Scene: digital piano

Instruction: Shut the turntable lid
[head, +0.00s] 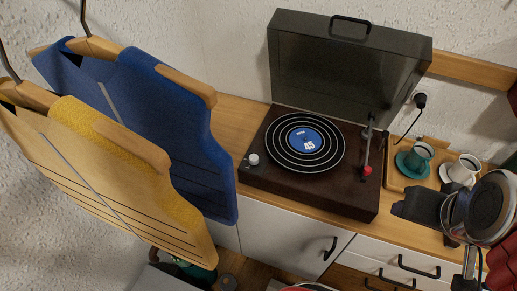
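The turntable (265,180) sits on a wooden-topped cabinet, with a black record with a blue label (305,140) on its platter. Its dark see-through lid (345,70) stands raised at the back, tilted back near the wall, with a black handle (350,28) on its top edge. The tonearm (367,150) with a red tip is at the right side of the platter. My gripper (405,206) is at the right, just past the turntable's front right corner in the picture and away from the lid. Its fingers are dark and run together, so their opening is unclear.
A wooden tray (398,178) with a teal cup (415,157) and a white cup (462,170) stands right of the turntable. A plug and cord (420,100) hang by the lid's right edge. Blue (165,110) and yellow (105,160) garments hang at left.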

